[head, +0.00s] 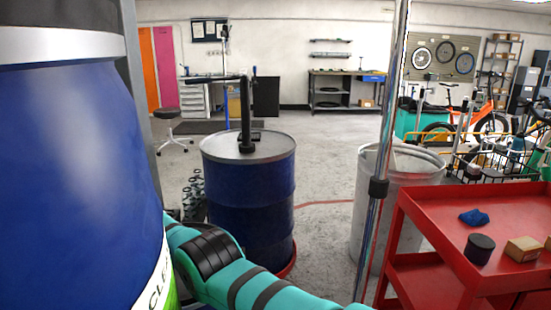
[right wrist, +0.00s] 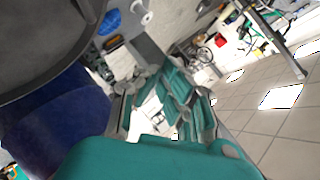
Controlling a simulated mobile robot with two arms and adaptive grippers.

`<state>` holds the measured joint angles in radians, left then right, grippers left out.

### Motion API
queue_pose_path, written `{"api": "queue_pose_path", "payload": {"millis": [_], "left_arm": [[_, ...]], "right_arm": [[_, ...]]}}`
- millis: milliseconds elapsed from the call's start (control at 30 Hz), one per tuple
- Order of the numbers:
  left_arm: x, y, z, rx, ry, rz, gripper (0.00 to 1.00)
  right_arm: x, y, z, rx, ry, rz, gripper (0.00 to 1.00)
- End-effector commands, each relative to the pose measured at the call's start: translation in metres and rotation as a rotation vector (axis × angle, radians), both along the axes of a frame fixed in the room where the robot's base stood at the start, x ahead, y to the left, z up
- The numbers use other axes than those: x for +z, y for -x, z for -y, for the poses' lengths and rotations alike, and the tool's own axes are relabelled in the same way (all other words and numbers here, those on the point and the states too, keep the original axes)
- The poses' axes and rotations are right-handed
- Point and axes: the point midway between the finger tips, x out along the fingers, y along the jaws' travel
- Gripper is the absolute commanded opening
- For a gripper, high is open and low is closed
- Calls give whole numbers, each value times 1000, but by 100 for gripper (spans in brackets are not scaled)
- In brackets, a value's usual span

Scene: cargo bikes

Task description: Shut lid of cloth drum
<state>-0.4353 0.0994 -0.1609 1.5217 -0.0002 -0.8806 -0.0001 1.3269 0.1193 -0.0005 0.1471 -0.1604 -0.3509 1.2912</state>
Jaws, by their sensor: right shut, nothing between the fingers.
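A large blue drum (head: 80,150) with a pale band and a green-and-white label reading "CLE" fills the left of the head view, very close. I cannot tell for sure that it is the cloth drum. In the right wrist view, a dark grey round lid or top (right wrist: 50,40) lies above a blue drum side (right wrist: 55,125). My right gripper (right wrist: 172,88) is shut and empty, beside that drum and apart from the lid. In the head view my teal arm passes behind the near drum, which hides its gripper. My left gripper is not in view.
A second blue drum (head: 248,200) with a grey top carries a black upright fitting (head: 246,125). A grey bin (head: 408,205) stands right of it, behind a metal pole (head: 385,130). A red cart (head: 470,260) holds small items at the right. Open floor lies behind.

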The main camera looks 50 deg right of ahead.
Motion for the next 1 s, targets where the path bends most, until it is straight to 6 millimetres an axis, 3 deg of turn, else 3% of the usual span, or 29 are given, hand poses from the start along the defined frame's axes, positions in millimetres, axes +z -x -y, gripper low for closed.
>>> {"api": "queue_pose_path", "payload": {"millis": [533, 700, 1000], "left_arm": [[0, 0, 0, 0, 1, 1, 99], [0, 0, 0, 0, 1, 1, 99], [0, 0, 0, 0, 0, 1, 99]], "right_arm": [[7, -1, -1, 1, 1, 2, 0], [24, 0, -1, 1, -1, 3, 0], [84, 0, 0, 1, 0, 2, 0]]}}
